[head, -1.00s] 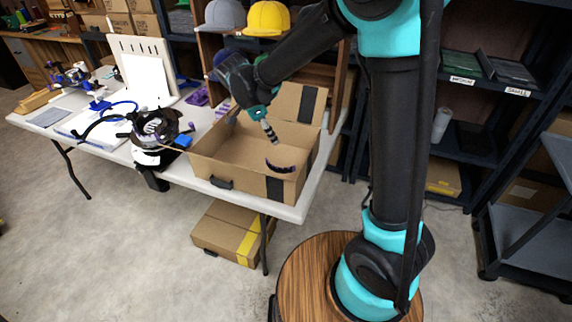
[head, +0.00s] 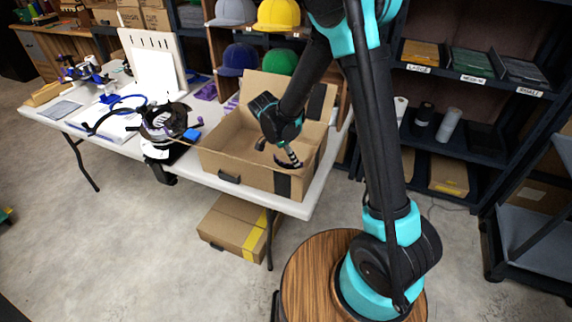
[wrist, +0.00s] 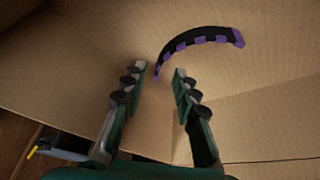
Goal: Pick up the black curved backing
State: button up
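The black curved backing (wrist: 195,38) is a dark arc with purple blocks along its inner edge. It lies inside the open cardboard box (head: 225,155), ahead of my fingertips in the wrist view. In the head view the backing (head: 287,163) is a small dark curve beside my fingers and partly hidden by them. My gripper (wrist: 159,70) is open and empty, with the two fingers well apart; the near end of the arc lies between and just beyond the tips. In the head view my gripper (head: 294,160) reaches down into the box.
The box stands on a white folding table (head: 300,208), its back flap raised. A black round machine (head: 162,122) stands left of the box. Shelves with caps (head: 277,16) rise behind. Another cardboard box (head: 232,228) lies on the floor under the table.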

aim_at(298, 168)
jog(key=shift+x, duration=1.65)
grip_shut()
